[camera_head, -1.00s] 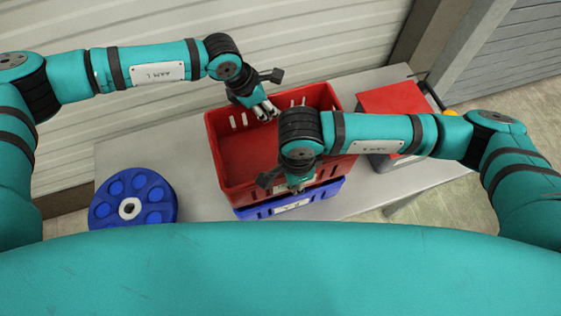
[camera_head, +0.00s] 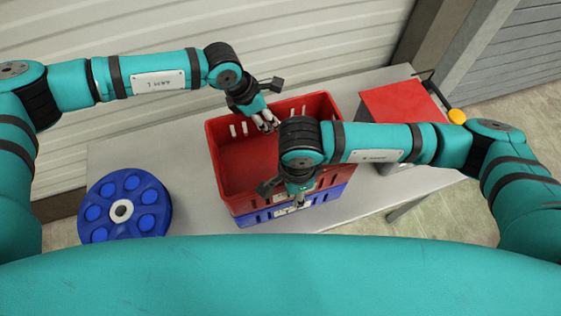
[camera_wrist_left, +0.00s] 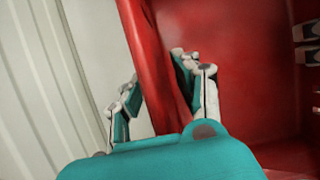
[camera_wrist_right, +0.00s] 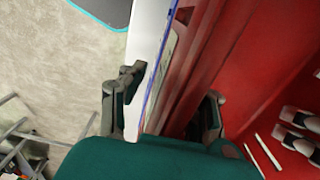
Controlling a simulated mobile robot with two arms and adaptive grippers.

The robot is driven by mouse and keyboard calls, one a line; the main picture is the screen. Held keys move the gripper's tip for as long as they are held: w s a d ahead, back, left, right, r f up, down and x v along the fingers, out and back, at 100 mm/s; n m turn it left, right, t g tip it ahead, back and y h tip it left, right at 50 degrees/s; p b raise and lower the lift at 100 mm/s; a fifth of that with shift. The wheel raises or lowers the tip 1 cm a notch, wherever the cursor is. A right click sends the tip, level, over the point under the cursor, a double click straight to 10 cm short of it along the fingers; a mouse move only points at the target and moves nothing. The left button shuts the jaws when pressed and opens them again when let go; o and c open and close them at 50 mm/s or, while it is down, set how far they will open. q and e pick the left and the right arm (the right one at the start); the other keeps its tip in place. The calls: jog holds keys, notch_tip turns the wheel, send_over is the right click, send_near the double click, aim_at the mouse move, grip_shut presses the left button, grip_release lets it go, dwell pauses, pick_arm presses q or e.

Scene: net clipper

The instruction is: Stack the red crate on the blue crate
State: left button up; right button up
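The red crate (camera_head: 243,165) sits on top of the blue crate (camera_head: 262,217) on the grey table, roughly lined up with it; whether it is fully seated is hard to tell. Only part of the blue crate's front and right side shows. My left gripper (camera_head: 265,122) is at the red crate's far wall, fingers apart on both sides of the wall in the left wrist view (camera_wrist_left: 160,85). My right gripper (camera_head: 299,197) is at the near wall, partly hidden by its own arm. In the right wrist view (camera_wrist_right: 165,100) its fingers stand apart around the near wall, with a gap on the outer side.
A blue round disc (camera_head: 122,207) with a white hub lies at the table's left end. A red-topped box (camera_head: 405,105) stands right of the crates, partly behind my right arm. Bare table (camera_head: 185,180) lies between disc and crates. A shutter wall (camera_head: 300,40) rises behind.

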pick_arm(q)
jog(key=v, duration=1.1)
jog(key=shift+s+a+r, duration=0.1)
jog(key=shift+a+r, duration=0.05)
jog(key=shift+r, duration=0.3)
pick_arm(e)
jog(key=shift+r, duration=0.15)
notch_tip(320, 180, up, 12)
jog(key=shift+f, duration=0.1)
